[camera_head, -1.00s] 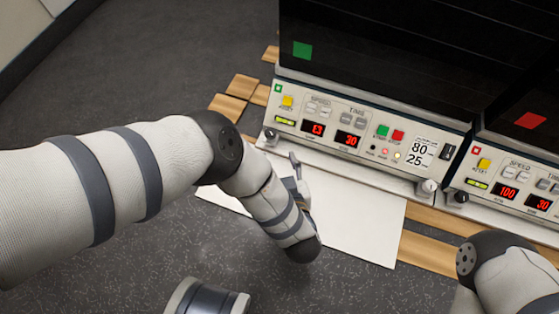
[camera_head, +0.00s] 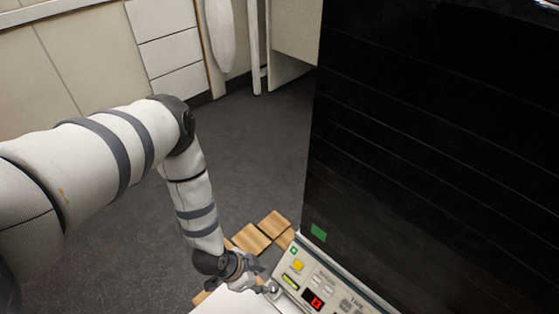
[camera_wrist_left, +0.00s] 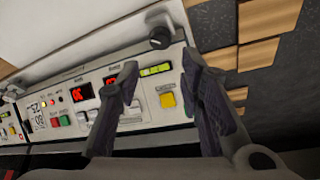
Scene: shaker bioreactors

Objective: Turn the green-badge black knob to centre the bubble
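The green-badge shaker is a tall black box with a green badge (camera_head: 318,233) above its cream front panel (camera_head: 326,282). The bubble's place is too small to tell. My left gripper (camera_head: 263,283) is at this corner in the head view. In the left wrist view its fingers (camera_wrist_left: 160,62) are apart and empty, with the knob just beyond the tips. My right gripper is out of view.
Wooden blocks (camera_head: 262,232) lie on the dark floor beside the shaker corner. A white board (camera_head: 225,301) lies in front of the panel. A yellow button (camera_wrist_left: 168,99) is close to the fingers.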

